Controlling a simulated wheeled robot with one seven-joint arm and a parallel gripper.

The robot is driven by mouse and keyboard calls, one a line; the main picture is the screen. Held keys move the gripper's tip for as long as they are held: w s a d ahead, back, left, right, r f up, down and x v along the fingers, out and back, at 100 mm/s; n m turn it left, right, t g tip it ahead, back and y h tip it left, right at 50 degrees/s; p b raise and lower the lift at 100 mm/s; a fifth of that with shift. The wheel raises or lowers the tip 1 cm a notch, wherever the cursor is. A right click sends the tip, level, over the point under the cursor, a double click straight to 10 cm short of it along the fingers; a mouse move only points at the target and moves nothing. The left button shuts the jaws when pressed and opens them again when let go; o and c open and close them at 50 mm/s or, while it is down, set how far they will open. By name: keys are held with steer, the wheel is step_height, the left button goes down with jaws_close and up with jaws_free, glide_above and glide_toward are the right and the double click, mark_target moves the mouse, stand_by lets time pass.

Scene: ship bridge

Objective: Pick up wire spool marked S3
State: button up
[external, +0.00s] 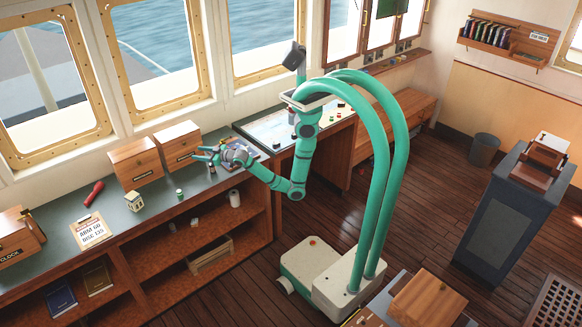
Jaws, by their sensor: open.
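No S3 marking is readable at this size, so I cannot tell which item is the spool. A small green-and-white cylinder (180,194) stands on the dark counter (160,206), in front of the wooden boxes. It may be a spool. Another small item near my gripper's underside is too small to make out. My gripper (198,155) is open above the counter, beside the right wooden box, with its fingers pointing left. It appears empty and lies up and to the right of the green-and-white cylinder.
Two wooden boxes (136,162) (178,146) stand at the counter's back by the windows. A red flashlight-like item (94,193), a small house-shaped item (134,201) and a clipboard (91,231) lie left. The counter's front middle is mostly clear.

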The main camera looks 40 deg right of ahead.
mark_target(208, 171)
steer(key=s+d+f+g, duration=0.1)
steer(key=s+d+f, duration=0.1)
steer(key=s+d+f+g+h, duration=0.1)
steer(key=s+d+f, duration=0.1)
steer(key=s+d+f+m+g, duration=0.1)
steer(key=s+f, duration=0.1)
steer(key=f, duration=0.1)
steer(key=shift+s+d, duration=0.3)
steer(key=shift+d, duration=0.1)
steer(key=shift+f+h, duration=0.25)
steer(key=shift+h, duration=0.05)
steer(key=x, duration=0.7)
steer(key=shift+a+f, duration=0.1)
steer(key=shift+a, duration=0.05)
steer(key=c, duration=1.1)
